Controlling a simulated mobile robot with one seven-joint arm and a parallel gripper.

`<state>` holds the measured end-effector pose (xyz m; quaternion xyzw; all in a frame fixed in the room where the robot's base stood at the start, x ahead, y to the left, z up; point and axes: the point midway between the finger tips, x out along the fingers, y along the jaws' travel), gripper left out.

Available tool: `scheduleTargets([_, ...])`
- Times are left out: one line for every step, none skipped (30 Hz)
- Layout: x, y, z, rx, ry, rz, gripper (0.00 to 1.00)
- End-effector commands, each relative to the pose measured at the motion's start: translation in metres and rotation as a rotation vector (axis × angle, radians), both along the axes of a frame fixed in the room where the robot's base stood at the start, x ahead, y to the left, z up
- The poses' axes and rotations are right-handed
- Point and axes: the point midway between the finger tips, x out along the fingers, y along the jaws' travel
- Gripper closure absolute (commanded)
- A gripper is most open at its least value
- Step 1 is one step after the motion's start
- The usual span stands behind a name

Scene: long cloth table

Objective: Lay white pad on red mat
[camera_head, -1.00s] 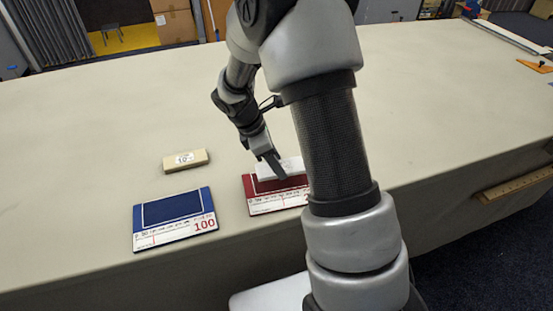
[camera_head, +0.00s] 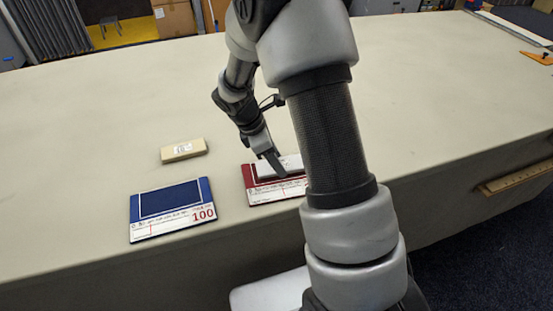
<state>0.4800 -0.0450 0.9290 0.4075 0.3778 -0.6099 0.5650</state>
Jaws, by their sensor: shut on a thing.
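The red mat (camera_head: 249,178) lies flat near the front edge of the table, with a white printed strip along its front. My arm hides its right part. The white pad (camera_head: 292,162) is at my gripper, over the red area of the mat. My gripper (camera_head: 279,167) points down and is shut on the pad. I cannot tell whether the pad touches the mat or is held just above it. The pad's right end is hidden behind my arm.
A blue mat (camera_head: 172,198) marked 100 lies to the left of the red mat. A tan block (camera_head: 184,150) with a label lies behind the two mats. The table's far left is clear.

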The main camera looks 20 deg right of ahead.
Motion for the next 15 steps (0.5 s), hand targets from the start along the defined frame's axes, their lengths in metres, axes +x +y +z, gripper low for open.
scheduleTargets([0.0000, 0.0000, -0.0011, 0.000, 0.000, 0.000, 0.76])
scheduleTargets([0.0000, 0.0000, -0.0014, 0.000, 0.000, 0.000, 0.76])
scheduleTargets([0.0000, 0.0000, -0.0019, 0.000, 0.000, 0.000, 0.76])
scheduleTargets([0.0000, -0.0001, -0.0022, 0.000, 0.000, 0.000, 0.76])
scheduleTargets([0.0000, 0.0000, -0.0027, 0.000, 0.000, 0.000, 0.76])
scheduleTargets([0.0000, -0.0001, -0.0031, 0.000, 0.000, 0.000, 0.76])
scheduleTargets([0.0000, 0.0000, -0.0035, 0.000, 0.000, 0.000, 0.76])
scheduleTargets([0.0000, -0.0001, -0.0039, 0.000, 0.000, 0.000, 0.76])
scheduleTargets([0.0000, -0.0001, -0.0043, 0.000, 0.000, 0.000, 0.76])
scheduleTargets([0.0001, 0.0000, -0.0040, 0.000, 0.000, 0.000, 0.51])
scheduleTargets([0.0001, -0.0001, -0.0038, 0.000, 0.000, 0.000, 0.45])
scheduleTargets([0.0000, 0.0000, -0.0038, 0.000, 0.000, 0.000, 0.39])
scheduleTargets([0.0000, 0.0000, -0.0038, 0.000, 0.000, 0.000, 0.34])
scheduleTargets([0.0000, 0.0000, -0.0038, 0.000, 0.000, 0.000, 0.32])
scheduleTargets([0.0000, 0.0000, -0.0038, 0.000, 0.000, 0.000, 0.32])
